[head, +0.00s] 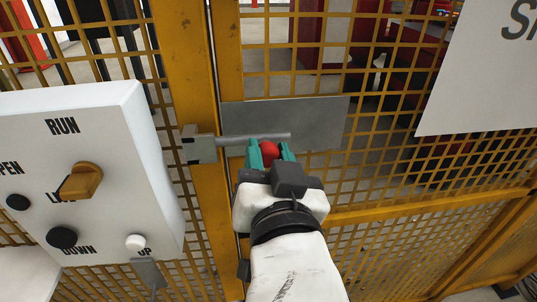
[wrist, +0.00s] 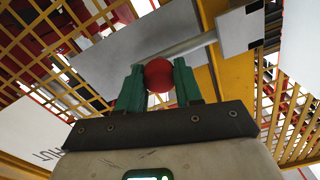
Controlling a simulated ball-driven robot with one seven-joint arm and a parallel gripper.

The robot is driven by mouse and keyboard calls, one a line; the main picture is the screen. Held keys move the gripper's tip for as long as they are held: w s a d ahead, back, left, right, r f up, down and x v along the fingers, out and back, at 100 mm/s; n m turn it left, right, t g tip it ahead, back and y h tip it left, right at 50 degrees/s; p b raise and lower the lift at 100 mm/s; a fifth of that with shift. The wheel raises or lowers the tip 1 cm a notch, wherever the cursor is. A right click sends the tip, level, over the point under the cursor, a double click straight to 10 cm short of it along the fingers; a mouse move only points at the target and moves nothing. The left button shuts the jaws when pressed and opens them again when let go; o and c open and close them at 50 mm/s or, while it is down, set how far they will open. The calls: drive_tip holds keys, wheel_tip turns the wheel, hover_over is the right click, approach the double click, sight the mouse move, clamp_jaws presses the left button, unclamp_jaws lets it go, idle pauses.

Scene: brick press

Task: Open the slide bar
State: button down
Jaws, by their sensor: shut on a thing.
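The slide bar (head: 250,138) is a grey rod lying across a grey plate (head: 325,115) on the yellow mesh gate. Its left end reaches the grey catch block (head: 198,145) on the yellow post. A red ball knob (head: 269,149) sits on the bar near its right part. My gripper (head: 270,155) has green fingers, one on each side of the red knob, and is shut on it. The wrist view shows the knob (wrist: 159,75) between the green fingers, with the bar (wrist: 180,50) running behind it to the catch block (wrist: 240,30).
A white control box (head: 120,180) with an orange switch (head: 82,181), black knobs and a white button stands to the left, close to the post. A white sign (head: 485,75) hangs on the mesh at upper right. Yellow mesh fencing surrounds the gate.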

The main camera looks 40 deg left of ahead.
drive_tip(key=w+d, duration=0.1)
drive_tip(key=w+d+p, duration=0.1)
drive_tip(key=w+d, duration=0.1)
drive_tip(key=shift+w+d+r, duration=0.1)
drive_tip(key=shift+w+r, duration=0.05)
drive_tip(key=shift+w, duration=0.15)
drive_tip(key=c, duration=0.8)
unclamp_jaws()
drive_tip(key=shift+o, duration=0.2)
drive_tip(key=shift+s, duration=0.1)
drive_tip(key=p+v, duration=0.3)
drive_tip(key=v, duration=0.7)
drive_tip(key=shift+s+d+p, duration=0.15)
drive_tip(key=shift+s+p, duration=0.1)
drive_tip(key=shift+p, duration=0.15)
